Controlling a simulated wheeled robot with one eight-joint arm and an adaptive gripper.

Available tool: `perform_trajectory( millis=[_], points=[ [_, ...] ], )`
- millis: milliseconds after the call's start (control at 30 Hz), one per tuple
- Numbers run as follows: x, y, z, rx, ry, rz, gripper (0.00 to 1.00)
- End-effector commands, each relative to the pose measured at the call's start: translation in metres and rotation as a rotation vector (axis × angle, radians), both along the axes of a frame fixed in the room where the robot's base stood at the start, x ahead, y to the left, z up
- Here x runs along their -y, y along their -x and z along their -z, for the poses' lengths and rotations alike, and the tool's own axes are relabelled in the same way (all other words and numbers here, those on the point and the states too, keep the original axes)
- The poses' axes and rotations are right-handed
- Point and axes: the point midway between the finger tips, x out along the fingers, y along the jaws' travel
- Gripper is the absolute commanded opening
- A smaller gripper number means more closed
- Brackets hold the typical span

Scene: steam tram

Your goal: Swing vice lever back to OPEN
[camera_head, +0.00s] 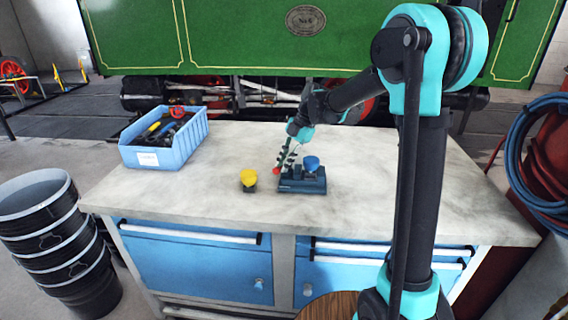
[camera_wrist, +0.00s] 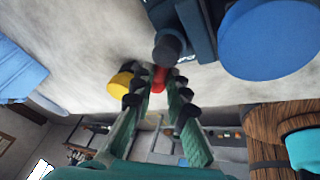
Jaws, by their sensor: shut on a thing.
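The dark blue vice (camera_head: 302,184) sits on the worktop, with a round blue knob (camera_head: 312,163) on top. In the wrist view the vice body (camera_wrist: 188,28) is at the top and the round blue knob (camera_wrist: 270,38) fills the upper right. The lever's red end (camera_head: 276,171) shows at the vice's left side. My gripper (camera_head: 282,163) reaches down there from behind. In the wrist view my gripper (camera_wrist: 157,88) is shut on the red lever end (camera_wrist: 159,77), which shows between the fingertips. The lever's arm is mostly hidden.
A yellow-topped piece (camera_head: 248,178) stands just left of the vice; it also shows in the wrist view (camera_wrist: 118,86). A blue bin (camera_head: 162,158) of tools stands at the worktop's back left. The worktop (camera_head: 400,205) is clear to the right. A green tram stands behind.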

Motion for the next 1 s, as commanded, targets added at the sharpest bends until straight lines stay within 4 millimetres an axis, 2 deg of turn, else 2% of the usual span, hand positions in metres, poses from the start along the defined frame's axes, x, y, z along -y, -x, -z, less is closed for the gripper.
perform_trajectory(
  millis=[67, 100, 267, 533, 667, 767, 1000],
  points=[
    [0.001, 0.0, 0.0, 0.0, 0.002, 0.001, 0.0],
    [0.001, 0.0, 0.0, 0.0, 0.002, 0.001, 0.17],
    [0.001, 0.0, 0.0, 0.0, 0.001, 0.001, 0.35],
    [0.0, 0.0, 0.0, 0.0, 0.001, 0.001, 0.35],
    [0.003, -0.001, -0.007, -0.001, 0.0, 0.002, 0.35],
    [0.009, -0.003, -0.02, -0.001, 0.0, 0.002, 0.35],
    [0.029, -0.011, -0.065, 0.0, 0.0, 0.003, 0.35]
  ],
)
